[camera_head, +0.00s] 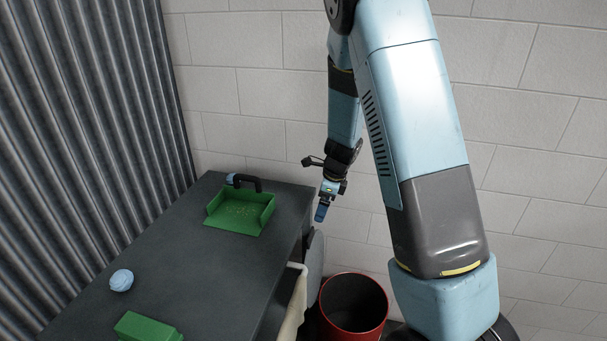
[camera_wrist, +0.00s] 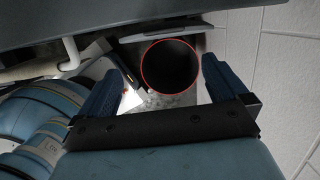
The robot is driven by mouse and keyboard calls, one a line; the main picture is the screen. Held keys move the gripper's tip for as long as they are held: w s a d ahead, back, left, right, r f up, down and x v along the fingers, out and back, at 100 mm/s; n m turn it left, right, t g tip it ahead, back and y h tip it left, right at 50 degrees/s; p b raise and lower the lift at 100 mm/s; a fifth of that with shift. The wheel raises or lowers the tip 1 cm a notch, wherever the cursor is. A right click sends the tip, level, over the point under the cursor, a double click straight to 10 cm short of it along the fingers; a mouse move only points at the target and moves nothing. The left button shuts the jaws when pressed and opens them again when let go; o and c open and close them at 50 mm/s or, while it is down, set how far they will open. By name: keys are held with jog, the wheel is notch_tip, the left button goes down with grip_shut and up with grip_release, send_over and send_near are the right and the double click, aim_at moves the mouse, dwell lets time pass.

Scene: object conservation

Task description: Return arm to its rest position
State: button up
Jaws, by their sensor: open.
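My blue arm fills the right half of the head view. My gripper (camera_head: 321,212) hangs at the arm's end, just right of the table's right edge and above the floor. In the wrist view my gripper (camera_wrist: 157,88) shows its two blue fingers spread wide with nothing between them. A red-rimmed dark bin (camera_wrist: 170,68) shows beyond the fingers. It also stands on the floor in the head view (camera_head: 353,306), below and right of my gripper and apart from it.
The dark table (camera_head: 190,258) holds a green dustpan (camera_head: 240,211) with small crumbs, a blue round object (camera_head: 121,280) and a green block-like object (camera_head: 146,327). A corrugated wall (camera_head: 85,120) stands left, a pale block wall (camera_head: 255,95) behind. A pale panel (camera_head: 294,305) hangs at the table's side.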

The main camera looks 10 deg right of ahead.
jog(key=s+r+n+t, duration=0.1)
jog(key=s+r+n, duration=0.3)
jog(key=r, duration=0.3)
jog(key=s+d+r+n, duration=0.1)
jog(key=s+r+n, duration=0.25)
jog(key=r, duration=0.35)
jog(key=s+r+n+t, duration=0.1)
jog(key=s+r+n, duration=0.3)
jog(key=r, duration=0.3)
jog(key=s+d+r+n+t+h, duration=0.1)
jog(key=s+d+r+n, duration=0.1)
jog(key=s+r+n, duration=0.3)
jog(key=s+d+r+n+t+h, duration=0.1)
jog(key=s+r+n, duration=0.4)
jog(key=s, duration=0.8)
jog(key=shift+d+r+n+t, duration=0.15)
jog(key=shift+d+n+t, duration=0.25)
jog(key=shift+d, duration=0.45)
